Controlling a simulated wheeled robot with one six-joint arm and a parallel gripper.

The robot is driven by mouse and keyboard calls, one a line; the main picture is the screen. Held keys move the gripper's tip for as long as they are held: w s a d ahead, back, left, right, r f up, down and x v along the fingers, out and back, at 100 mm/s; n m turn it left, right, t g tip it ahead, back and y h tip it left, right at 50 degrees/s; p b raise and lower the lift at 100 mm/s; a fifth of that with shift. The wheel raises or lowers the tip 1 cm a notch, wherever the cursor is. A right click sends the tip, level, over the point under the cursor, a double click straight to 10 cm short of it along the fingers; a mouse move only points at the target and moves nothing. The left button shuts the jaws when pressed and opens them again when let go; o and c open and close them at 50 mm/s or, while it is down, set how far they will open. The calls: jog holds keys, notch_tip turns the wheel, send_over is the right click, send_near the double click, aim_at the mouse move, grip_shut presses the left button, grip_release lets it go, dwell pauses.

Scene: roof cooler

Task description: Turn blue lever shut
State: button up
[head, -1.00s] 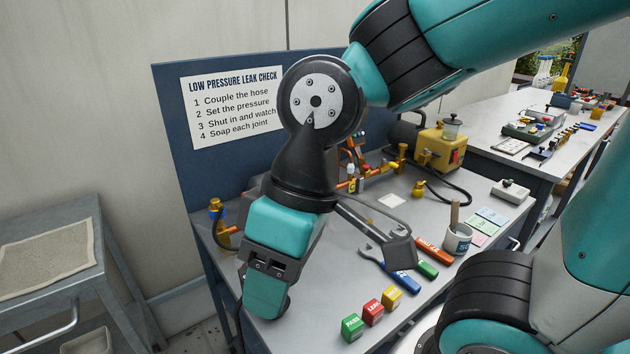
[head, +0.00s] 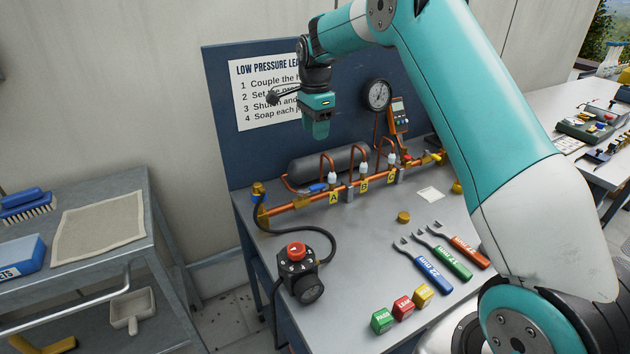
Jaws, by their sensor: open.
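A copper pipe run (head: 300,203) lies along the back of the bench, with yellow tags A, B and C. A small blue lever (head: 317,187) sits on the pipe just left of tag A. Another small blue part shows on the brass fitting (head: 258,188) at the pipe's left end. My gripper (head: 317,138) is open and empty, pointing down in front of the board. In the picture it is above the blue lever, apart from it. The lever's exact angle is too small to tell.
A black box with a red knob (head: 296,250) stands at the bench's front left, a black hose behind it. A gauge (head: 377,95) and an orange meter (head: 399,115) are on the board. Wrenches (head: 441,263) and coloured blocks (head: 403,307) lie at the front right.

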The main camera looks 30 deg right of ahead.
aim_at(315, 186)
notch_tip(315, 186, down, 17)
jog(key=p, duration=0.3)
jog(key=shift+r, duration=0.15)
jog(key=shift+c, duration=0.4)
grip_shut()
